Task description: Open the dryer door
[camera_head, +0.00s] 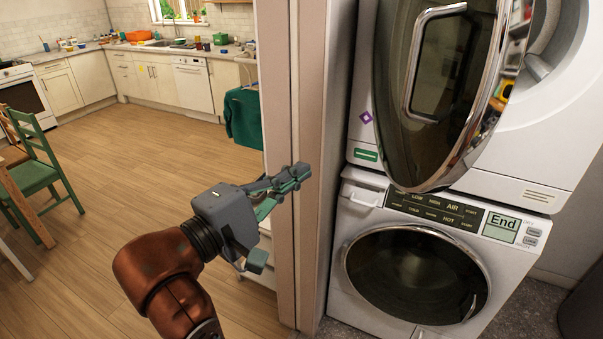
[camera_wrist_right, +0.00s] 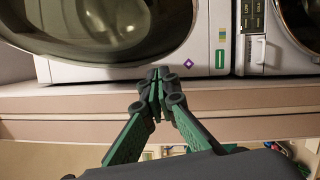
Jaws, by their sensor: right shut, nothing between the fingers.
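The dryer, the upper machine (camera_head: 520,176) of a white stack, has its round dark-glass door (camera_head: 430,95) swung wide open. The door has a chrome rim and a chrome handle (camera_head: 411,65), and part of the round opening (camera_head: 553,40) shows to its right. My right gripper (camera_head: 296,177) is shut and empty, left of the door and apart from it, in front of the door frame post. In the right wrist view the closed fingertips (camera_wrist_right: 158,76) appear just below the dark glass door (camera_wrist_right: 100,25). My left gripper is not in view.
The lower machine (camera_head: 350,195) has a closed round door (camera_head: 415,275) and a panel reading "End". A pale post (camera_head: 310,120) stands close beside my right gripper. A green chair (camera_head: 40,165) is far left. The wooden floor (camera_head: 130,150) between is clear.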

